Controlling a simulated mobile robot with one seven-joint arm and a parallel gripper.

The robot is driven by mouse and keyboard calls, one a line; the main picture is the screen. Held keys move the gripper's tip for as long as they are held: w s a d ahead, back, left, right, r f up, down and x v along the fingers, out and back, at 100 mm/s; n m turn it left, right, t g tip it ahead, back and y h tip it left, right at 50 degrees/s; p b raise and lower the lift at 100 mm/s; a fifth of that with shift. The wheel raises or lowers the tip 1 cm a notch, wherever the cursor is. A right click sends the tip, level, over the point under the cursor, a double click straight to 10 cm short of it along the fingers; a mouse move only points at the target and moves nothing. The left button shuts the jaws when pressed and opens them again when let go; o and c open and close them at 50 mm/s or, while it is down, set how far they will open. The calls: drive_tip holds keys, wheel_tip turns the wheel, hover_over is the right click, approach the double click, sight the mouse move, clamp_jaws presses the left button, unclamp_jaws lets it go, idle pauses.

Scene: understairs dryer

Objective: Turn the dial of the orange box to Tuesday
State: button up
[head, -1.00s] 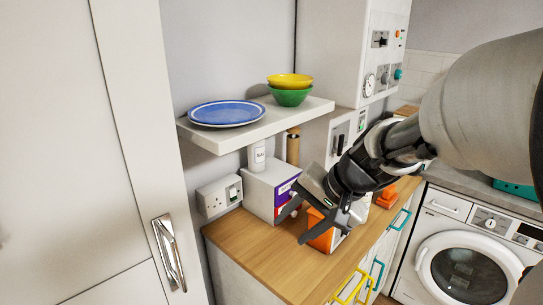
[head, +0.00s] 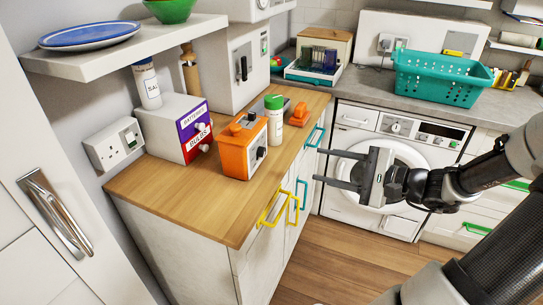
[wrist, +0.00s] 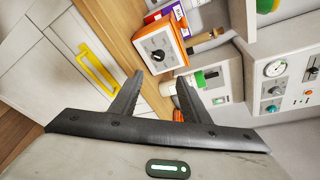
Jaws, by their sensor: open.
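The orange box (head: 236,147) stands on the wooden counter, with a white front panel and a dark round dial (head: 261,152) on it. In the wrist view the orange box (wrist: 181,43) appears tilted, and its dial (wrist: 158,56) shows as a black knob with a pointer on a white face. The day marks are too small to read. My gripper (head: 318,167) is open and empty, to the right of the box in front of the cabinet and washer, apart from the box. In the wrist view my gripper (wrist: 162,83) has both fingers spread, with the dial beyond them.
A green-lidded white jar (head: 273,110) stands close beside the orange box, and a purple-and-white box (head: 192,132) stands to its left. A shelf (head: 100,58) overhangs the counter's back. The counter's front left (head: 185,190) is clear. Yellow handles (head: 274,208) project from the cabinet.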

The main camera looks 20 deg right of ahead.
sight(264, 152)
drive_tip(key=b+x, duration=0.3)
drive_tip(key=x, duration=1.4)
drive_tip(key=shift+a+b, duration=0.15)
drive_tip(key=shift+b, duration=0.2)
drive_tip(key=c, duration=1.1)
drive_tip(key=shift+o, duration=0.2)
drive_tip(key=shift+r+p, duration=0.15)
drive_tip(key=shift+p, duration=0.15)
drive_tip(key=shift+r+p, duration=0.1)
drive_tip(key=shift+p, duration=0.2)
